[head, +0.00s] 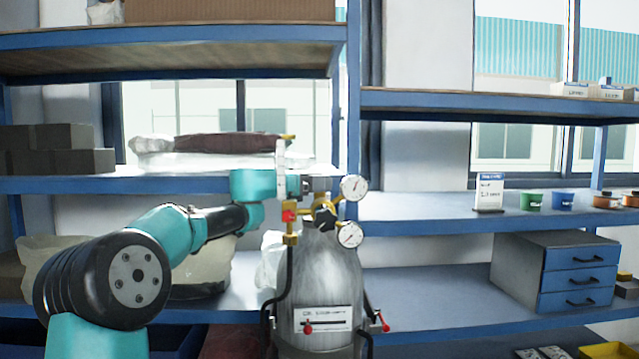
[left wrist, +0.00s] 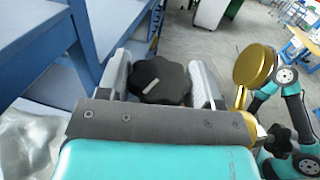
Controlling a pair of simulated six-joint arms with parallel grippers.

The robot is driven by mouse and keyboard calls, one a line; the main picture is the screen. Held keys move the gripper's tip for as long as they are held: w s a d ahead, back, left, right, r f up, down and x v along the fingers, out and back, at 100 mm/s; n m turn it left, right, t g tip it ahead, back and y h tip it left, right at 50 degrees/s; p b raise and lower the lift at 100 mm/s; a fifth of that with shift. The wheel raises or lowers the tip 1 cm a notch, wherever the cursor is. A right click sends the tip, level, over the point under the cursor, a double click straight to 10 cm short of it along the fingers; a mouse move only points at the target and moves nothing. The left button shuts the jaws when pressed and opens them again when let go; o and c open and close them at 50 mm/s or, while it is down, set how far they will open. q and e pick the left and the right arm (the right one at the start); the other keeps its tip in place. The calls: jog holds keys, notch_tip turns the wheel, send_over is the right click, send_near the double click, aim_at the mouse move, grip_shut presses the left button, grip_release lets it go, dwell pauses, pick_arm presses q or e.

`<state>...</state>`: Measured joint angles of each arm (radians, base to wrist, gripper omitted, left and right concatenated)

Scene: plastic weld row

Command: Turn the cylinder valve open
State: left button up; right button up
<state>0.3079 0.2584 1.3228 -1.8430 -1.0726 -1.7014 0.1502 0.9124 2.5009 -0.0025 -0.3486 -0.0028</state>
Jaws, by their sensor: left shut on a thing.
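The grey gas cylinder (head: 330,285) stands upright in front of the shelves, with a brass regulator and two round gauges (head: 351,188) at its top. My left gripper (head: 314,187) is at the cylinder's top, coming in from the left. In the left wrist view, the black lobed valve knob (left wrist: 160,82) with a pale mark sits between the two fingers of my left gripper, which is shut on it. In the head view the knob is mostly hidden by the gripper and fittings. My right gripper is not visible.
A gold gauge back (left wrist: 255,66) is close to the right finger in the left wrist view. Black hoses (head: 284,285) hang beside the cylinder. Blue shelves (head: 430,212) stand behind. Part of a teal and black arm shows at the wrist view's right.

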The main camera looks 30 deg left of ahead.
pick_arm(q)
jog(key=shift+n+t+y, duration=1.2)
jog(key=shift+n+y, duration=0.1)
jog(key=shift+y, duration=0.3)
jog(key=o, duration=0.9)
jog(key=shift+m+g+h, duration=0.3)
jog(key=shift+m+h, duration=0.1)
jog(key=shift+h, duration=0.1)
